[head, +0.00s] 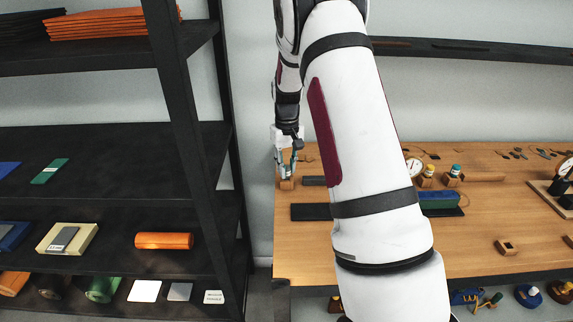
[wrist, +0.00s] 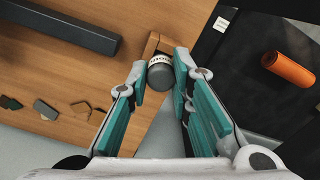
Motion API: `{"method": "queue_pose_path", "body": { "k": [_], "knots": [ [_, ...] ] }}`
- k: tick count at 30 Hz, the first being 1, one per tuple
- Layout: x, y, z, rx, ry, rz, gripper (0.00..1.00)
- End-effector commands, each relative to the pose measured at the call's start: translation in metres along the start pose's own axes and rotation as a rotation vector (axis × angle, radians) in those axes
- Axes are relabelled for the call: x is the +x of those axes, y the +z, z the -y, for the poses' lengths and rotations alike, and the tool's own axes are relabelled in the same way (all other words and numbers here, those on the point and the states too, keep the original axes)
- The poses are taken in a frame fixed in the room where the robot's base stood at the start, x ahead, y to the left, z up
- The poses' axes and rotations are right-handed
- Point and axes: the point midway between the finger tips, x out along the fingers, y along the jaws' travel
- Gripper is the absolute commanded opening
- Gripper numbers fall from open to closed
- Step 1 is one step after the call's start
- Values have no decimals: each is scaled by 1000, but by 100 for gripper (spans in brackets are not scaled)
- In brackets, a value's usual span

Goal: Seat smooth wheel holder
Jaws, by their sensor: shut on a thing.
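The smooth wheel holder, which I take to be the dark grey round piece with a white marked band (wrist: 160,70), sits between my fingertips in the wrist view. My gripper (wrist: 161,73) is shut on it, with teal pads on both sides. A small wooden block (wrist: 152,42) lies just beyond the holder at the bench's corner; the holder overlaps it in view, and I cannot tell whether they touch. In the head view my gripper (head: 286,168) points down over the block (head: 286,184) at the bench's left end. The holder is not clear there.
A long dark bar (wrist: 75,32) lies on the wooden bench (head: 480,235) near the gripper. A black shelf rack (head: 187,140) stands close on the left, with an orange cylinder (head: 164,240). Small hooked pieces (wrist: 80,107) lie along the bench's back edge.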

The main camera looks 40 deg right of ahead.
Motion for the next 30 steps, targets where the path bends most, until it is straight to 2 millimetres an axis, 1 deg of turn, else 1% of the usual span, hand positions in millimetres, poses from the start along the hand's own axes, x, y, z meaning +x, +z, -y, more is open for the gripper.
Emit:
{"method": "queue_pose_path", "body": {
  "k": [4, 14, 15, 18, 26, 30],
  "knots": [
    [4, 0, 0, 0, 0, 0, 0],
    [5, 0, 0, 0, 0, 0, 0],
    [5, 0, 0, 0, 0, 0, 24],
    [5, 0, 0, 0, 0, 0, 43],
    [4, 0, 0, 0, 0, 0, 43],
    [-2, 0, 0, 0, 0, -2, 43]
  ]
}}
